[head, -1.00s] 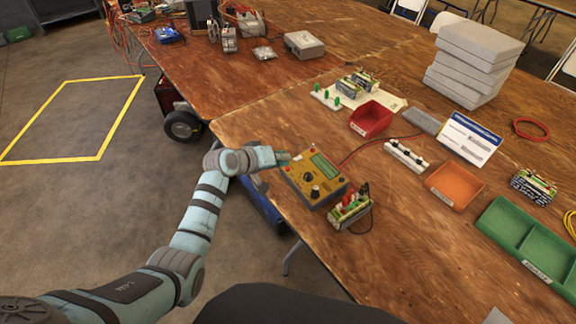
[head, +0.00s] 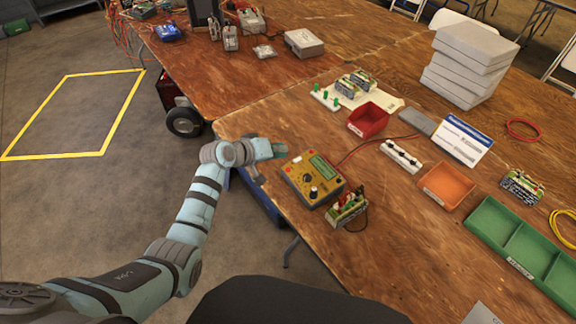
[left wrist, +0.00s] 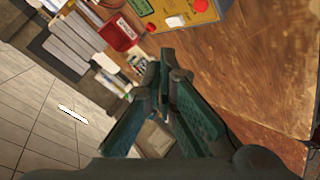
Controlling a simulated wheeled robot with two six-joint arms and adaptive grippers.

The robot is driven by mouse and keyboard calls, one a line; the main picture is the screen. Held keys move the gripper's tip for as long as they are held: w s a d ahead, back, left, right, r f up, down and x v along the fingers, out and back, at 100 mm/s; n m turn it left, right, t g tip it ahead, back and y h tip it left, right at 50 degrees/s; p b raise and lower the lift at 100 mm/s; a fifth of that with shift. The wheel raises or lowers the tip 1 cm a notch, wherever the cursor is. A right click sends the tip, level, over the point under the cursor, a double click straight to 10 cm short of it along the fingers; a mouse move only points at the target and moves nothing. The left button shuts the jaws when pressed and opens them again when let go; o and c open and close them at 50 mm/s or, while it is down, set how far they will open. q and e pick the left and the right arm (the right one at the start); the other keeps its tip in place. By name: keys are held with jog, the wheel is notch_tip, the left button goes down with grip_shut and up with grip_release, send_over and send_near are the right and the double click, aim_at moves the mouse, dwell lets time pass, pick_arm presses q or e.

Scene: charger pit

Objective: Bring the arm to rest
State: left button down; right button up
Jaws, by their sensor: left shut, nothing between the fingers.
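My left arm comes in from the left in the head view, and its gripper (head: 280,150) is just above the near left part of the wooden table, beside the yellow tester. In the left wrist view the two dark green fingers (left wrist: 166,62) come together at their tips with nothing between them. The yellow tester (head: 313,181) has a green screen and knobs; part of it shows at the top of the left wrist view (left wrist: 190,10). My right gripper is not in view.
A battery pack with red and black leads (head: 347,208) stands right of the tester. A red bin (head: 370,121), an orange bin (head: 447,185) and a green tray (head: 520,240) stand farther right. Grey blocks (head: 468,62) are stacked behind.

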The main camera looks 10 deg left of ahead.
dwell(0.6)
pick_arm(q)
jog(key=shift+m+g+y, duration=0.4)
jog(key=shift+m+g, duration=0.2)
jog(key=s+f, duration=0.1)
jog(key=s, duration=0.1)
jog(key=s+f, duration=0.3)
jog(key=s, duration=0.1)
jog(key=shift+a+f, duration=0.2)
jog(key=shift+a, duration=0.05)
jog(key=s+a+f+m+g+y, duration=0.1)
jog(key=s+a+m+g+y, duration=0.2)
jog(key=s, duration=1.3)
jog(key=s+a+f+g+y, duration=0.1)
jog(key=s+a+g+y, duration=0.3)
jog(key=s, duration=1.3)
notch_tip(320, 180, down, 12)
jog(key=w+a+t+h, duration=0.1)
jog(key=a, duration=0.1)
jog(key=s+a+f+g, duration=0.1)
jog(key=s+f, duration=1.5)
jog(key=f, duration=0.4)
jog(key=shift+f, duration=0.25)
